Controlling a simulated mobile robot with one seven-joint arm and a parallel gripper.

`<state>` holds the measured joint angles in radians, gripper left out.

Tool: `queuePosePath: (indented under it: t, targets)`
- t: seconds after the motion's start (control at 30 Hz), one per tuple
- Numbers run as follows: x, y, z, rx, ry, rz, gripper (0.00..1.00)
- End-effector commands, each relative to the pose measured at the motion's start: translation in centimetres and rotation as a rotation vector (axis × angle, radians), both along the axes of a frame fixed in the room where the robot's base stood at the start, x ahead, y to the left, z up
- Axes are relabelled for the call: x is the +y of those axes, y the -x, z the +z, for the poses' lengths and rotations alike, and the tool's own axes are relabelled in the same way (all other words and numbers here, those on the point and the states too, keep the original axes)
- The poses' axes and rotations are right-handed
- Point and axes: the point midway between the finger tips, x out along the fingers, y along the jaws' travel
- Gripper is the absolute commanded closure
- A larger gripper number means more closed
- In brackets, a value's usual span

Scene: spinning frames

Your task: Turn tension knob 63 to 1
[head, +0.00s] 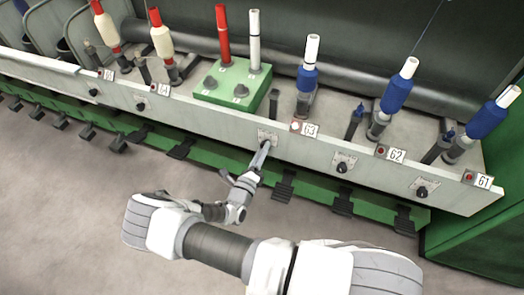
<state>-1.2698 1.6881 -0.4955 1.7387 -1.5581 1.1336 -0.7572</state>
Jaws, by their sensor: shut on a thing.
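Tension knob 63 sits on the front panel below and left of the label 63 (311,130). Its scale plate (267,135) shows, but the knob itself is mostly hidden behind my gripper. My gripper (265,146) reaches up to the panel from below and is shut on knob 63. The numbers on the plate and the knob's pointer are too small to read.
Knob 62 (343,167) and knob 61 (421,191) are on the panel to the right. Spindles with blue bobbins (391,95) stand behind the panel. A green block (226,86) holds red and white rods. Dark pedals (284,184) stick out below.

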Motion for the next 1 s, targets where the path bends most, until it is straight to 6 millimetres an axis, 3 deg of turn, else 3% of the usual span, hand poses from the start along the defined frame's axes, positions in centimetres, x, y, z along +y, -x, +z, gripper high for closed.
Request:
queuePosePath:
  t: [0.5,1.0]
  targets:
    - [-0.05,0.07,-0.12,0.137,0.378,0.001,1.00]
    - [-0.06,0.09,-0.12,0.178,0.489,0.000,1.00]
